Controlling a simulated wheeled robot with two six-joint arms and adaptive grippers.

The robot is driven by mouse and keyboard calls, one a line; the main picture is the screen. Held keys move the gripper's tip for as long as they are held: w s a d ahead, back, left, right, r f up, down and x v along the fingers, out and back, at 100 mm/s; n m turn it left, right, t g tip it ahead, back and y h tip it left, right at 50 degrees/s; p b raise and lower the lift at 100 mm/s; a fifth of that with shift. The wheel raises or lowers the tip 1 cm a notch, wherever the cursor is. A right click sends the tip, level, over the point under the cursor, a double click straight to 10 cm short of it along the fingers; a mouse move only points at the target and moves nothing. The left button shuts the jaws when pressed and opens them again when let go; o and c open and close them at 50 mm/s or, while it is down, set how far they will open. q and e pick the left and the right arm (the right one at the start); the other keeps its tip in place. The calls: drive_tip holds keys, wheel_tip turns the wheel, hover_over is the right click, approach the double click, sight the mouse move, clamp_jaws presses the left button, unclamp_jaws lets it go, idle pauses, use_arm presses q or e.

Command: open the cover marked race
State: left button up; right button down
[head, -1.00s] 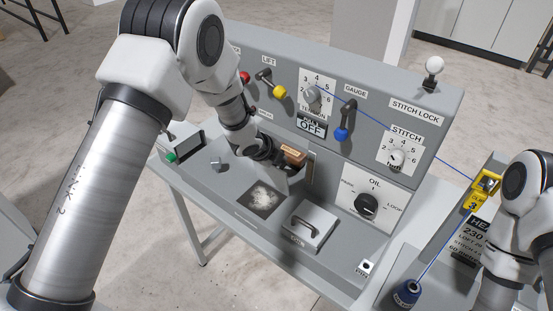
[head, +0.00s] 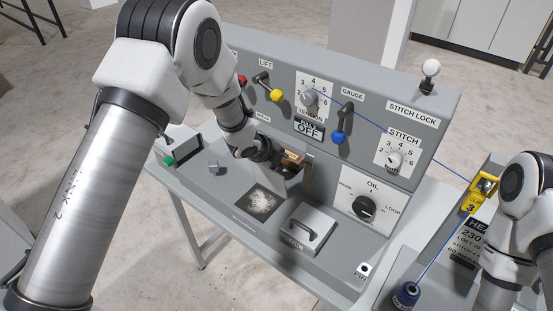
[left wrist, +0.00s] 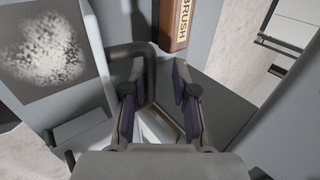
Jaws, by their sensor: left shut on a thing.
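My left gripper (head: 278,160) is over the recess in the middle of the grey console. In the left wrist view its two fingers (left wrist: 158,95) are closed about a dark bent handle (left wrist: 148,62). A grey flat panel, which looks like a tilted cover (head: 289,184), shows just below the gripper. A gap with a pale inside (left wrist: 160,128) shows between the fingers. I cannot read the word race anywhere, as the gripper hides part of this area. My right arm is at the right edge; its gripper is out of view.
A wooden block marked brush (left wrist: 176,22) stands close beyond the fingers; it also shows in the head view (head: 292,158). A second handled cover (head: 318,238) lies shut nearer the front. Levers, dials and an oil knob (head: 364,207) line the upright panel. A blue thread crosses the right.

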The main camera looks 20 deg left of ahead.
use_arm(q)
drive_tip(key=shift+r+p, duration=0.2)
drive_tip(key=shift+p, duration=0.25)
drive_tip(key=shift+o, duration=0.8)
drive_tip(key=w+r+p, duration=0.1)
drive_tip(key=r, duration=0.1)
drive_tip(key=w+r+p, duration=0.1)
drive_tip(key=p, duration=0.1)
drive_tip(key=shift+d+r, duration=0.15)
drive_tip(key=shift+r, duration=0.2)
drive_tip(key=shift+o, duration=0.7)
drive_tip(key=shift+r+p, duration=0.4)
drive_tip(key=shift+p, duration=0.05)
drive_tip(key=shift+r+p, duration=0.35)
drive_tip(key=shift+r, duration=0.05)
drive_tip(key=shift+c, duration=1)
drive_tip(key=shift+s+r, duration=0.1)
drive_tip(key=shift+r, duration=0.25)
drive_tip(key=shift+c, duration=0.5)
drive_tip(key=shift+s+r, duration=0.3)
drive_tip(key=shift+r, duration=0.3)
drive_tip(key=shift+s+r, duration=0.25)
drive_tip(key=shift+r, duration=0.3)
